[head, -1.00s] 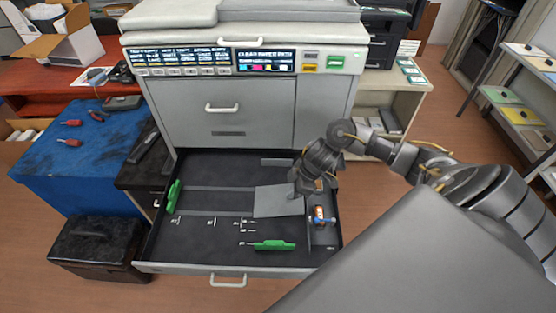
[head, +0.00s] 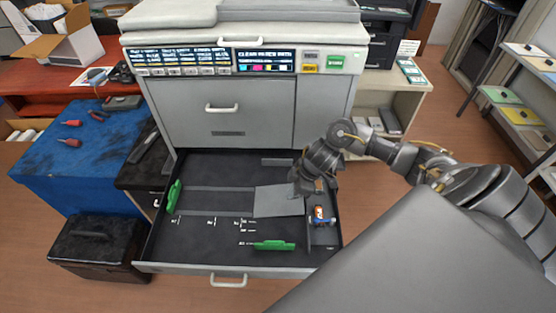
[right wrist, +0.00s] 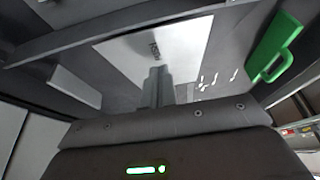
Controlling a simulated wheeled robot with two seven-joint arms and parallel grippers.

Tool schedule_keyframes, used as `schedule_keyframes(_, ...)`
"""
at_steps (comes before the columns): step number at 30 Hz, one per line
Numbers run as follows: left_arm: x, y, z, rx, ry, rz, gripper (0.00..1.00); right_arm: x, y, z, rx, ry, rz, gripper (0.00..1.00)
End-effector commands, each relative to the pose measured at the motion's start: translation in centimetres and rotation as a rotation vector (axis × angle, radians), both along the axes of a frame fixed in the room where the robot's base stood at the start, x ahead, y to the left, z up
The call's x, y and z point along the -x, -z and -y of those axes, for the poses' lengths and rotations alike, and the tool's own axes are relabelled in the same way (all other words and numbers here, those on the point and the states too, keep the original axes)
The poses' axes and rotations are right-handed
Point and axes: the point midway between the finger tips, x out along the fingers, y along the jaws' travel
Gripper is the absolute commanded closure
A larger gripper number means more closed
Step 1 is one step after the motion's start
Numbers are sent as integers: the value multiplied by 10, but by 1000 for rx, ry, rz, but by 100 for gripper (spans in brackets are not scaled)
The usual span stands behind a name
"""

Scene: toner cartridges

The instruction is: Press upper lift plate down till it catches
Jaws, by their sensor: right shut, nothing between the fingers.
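The lift plate (head: 278,202) is a light grey panel on the right side of the open paper drawer. It also shows in the right wrist view (right wrist: 190,45), with a small dark mark near its middle. My right gripper (head: 298,190) is over the plate's right part, with its fingertips at or just above the surface; I cannot tell whether they touch. In the right wrist view the fingers (right wrist: 156,80) are together and empty, pointing at the plate. Whether the plate is caught down cannot be seen. My left gripper is not in view.
The drawer (head: 200,267) holds a green guide (head: 174,196) at left and another green guide (head: 273,245) at front. A small blue and orange part (head: 319,215) stands right of the plate. The copier body (head: 220,115) rises behind. The drawer's left floor is clear.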

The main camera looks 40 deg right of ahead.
Motion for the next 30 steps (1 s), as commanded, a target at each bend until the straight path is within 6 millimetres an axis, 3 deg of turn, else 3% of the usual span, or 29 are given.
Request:
schedule_keyframes(13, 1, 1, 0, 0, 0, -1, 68, 0, 1, 0, 0, 0, 0, 100)
schedule_keyframes(30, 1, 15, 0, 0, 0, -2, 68, 0, 24, 0, 0, 0, -1, 100)
